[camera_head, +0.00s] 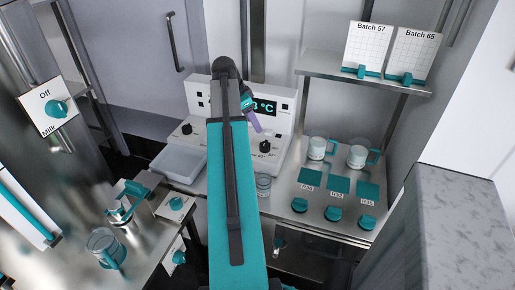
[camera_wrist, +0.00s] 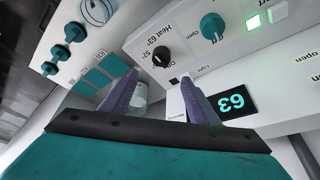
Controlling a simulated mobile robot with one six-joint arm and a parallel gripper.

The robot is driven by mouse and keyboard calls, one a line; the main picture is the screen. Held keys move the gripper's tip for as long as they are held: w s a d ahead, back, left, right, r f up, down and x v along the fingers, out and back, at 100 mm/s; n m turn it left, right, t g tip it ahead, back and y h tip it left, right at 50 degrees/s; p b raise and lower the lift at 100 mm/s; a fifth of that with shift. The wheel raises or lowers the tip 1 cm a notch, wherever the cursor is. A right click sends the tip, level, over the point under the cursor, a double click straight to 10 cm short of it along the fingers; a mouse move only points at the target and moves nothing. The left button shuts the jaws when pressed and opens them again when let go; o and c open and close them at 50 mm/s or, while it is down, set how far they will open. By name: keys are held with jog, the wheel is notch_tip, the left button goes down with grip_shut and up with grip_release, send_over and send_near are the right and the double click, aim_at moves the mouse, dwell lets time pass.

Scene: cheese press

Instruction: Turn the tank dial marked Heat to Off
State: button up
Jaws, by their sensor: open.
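The Heat dial is a black round knob (camera_wrist: 161,54) on a white panel in the wrist view. Lettering beside it includes Heat, 63°, Off and 57; its pointer is too small to read. In the head view it shows as a dark knob (camera_head: 265,146) low on the white tank panel (camera_head: 283,108). My gripper (camera_wrist: 158,77) is open and empty, its two purple fingers apart and pointing towards the dial, with a gap to it. In the head view one purple finger (camera_head: 252,119) shows just above the dial; my arm hides the other.
A lit display (camera_wrist: 231,102) reads 63. A glass (camera_head: 263,184) stands below the panel. A counter with mugs (camera_head: 357,156) and teal knobs (camera_head: 333,213) lies to the right.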

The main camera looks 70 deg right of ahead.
aim_at(264, 143)
jog(key=shift+w+f, duration=0.2)
jog(key=shift+f, duration=0.05)
jog(key=shift+f, duration=0.1)
jog(key=shift+p+x, duration=1.15)
jog(key=shift+x, duration=5.7)
jog(key=shift+s, duration=0.1)
jog(key=c, duration=1)
jog(key=shift+c, duration=0.2)
